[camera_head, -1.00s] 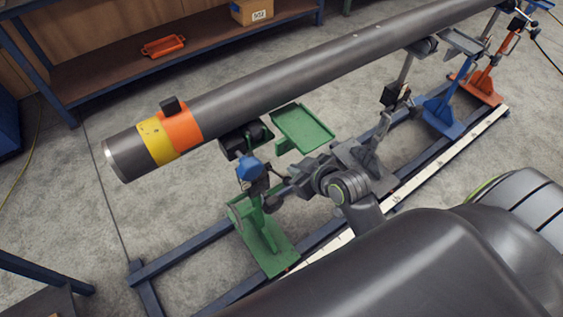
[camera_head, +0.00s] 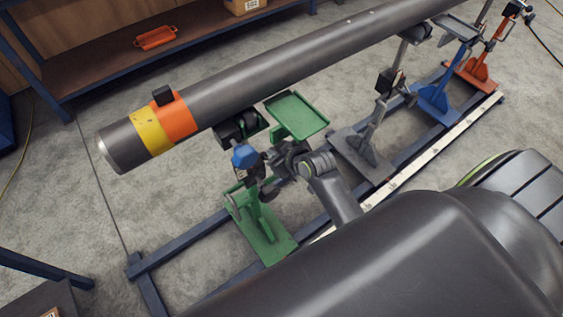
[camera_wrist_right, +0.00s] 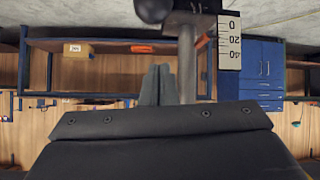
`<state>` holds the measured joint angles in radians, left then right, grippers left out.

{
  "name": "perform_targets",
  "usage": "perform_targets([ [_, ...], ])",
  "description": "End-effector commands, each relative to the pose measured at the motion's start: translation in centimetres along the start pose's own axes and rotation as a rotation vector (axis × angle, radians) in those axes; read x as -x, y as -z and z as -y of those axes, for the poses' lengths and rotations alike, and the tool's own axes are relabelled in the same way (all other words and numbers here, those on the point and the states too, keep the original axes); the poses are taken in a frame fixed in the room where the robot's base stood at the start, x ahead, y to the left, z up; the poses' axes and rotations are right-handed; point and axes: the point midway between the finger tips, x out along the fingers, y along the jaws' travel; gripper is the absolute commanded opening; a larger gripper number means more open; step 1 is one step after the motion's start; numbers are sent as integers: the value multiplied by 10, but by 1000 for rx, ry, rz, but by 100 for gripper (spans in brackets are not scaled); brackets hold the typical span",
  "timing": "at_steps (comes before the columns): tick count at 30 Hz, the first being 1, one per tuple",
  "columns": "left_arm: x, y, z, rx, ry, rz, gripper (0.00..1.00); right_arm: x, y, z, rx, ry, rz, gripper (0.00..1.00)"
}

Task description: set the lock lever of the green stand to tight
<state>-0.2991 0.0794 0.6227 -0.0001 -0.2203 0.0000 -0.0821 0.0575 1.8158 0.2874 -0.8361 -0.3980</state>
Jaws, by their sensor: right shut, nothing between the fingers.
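The green stand (camera_head: 262,238) stands on the floor rails under the near end of the pipe, with a blue-capped part (camera_head: 245,156) near its top. I cannot make out the lock lever or its setting for certain. My right gripper (camera_head: 270,158) is beside the upper part of the stand, just right of the blue cap, and partly hides the post. In the right wrist view its fingers (camera_wrist_right: 159,84) are shut and empty. A grey post (camera_wrist_right: 187,60), a black knob (camera_wrist_right: 152,9) and a scale plate (camera_wrist_right: 229,42) show close by. My left gripper is not in view.
The dark pipe (camera_head: 290,68) with yellow and orange bands lies above the stand. A green tray (camera_head: 297,115) is just above and right of my gripper. Grey, blue (camera_head: 435,98) and orange stands follow along the rails. Open floor lies left of the green stand.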

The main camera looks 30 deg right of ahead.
Motion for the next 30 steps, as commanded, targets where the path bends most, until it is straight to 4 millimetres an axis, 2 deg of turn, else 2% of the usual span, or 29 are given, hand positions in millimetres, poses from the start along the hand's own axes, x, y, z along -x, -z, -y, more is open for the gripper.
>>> perform_targets([
  [2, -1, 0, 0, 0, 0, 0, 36, -13, 0, 0, 0, 1, 1, 0],
  [6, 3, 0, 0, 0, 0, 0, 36, -3, -22, 0, -1, -1, 5, 0],
  [12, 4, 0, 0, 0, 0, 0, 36, 2, -36, 0, 0, -1, 2, 0],
  [24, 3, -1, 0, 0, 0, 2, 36, 2, -38, 0, 0, -1, 0, 0],
  [30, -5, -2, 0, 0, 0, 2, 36, -4, -39, -1, 1, -3, -15, 0],
])
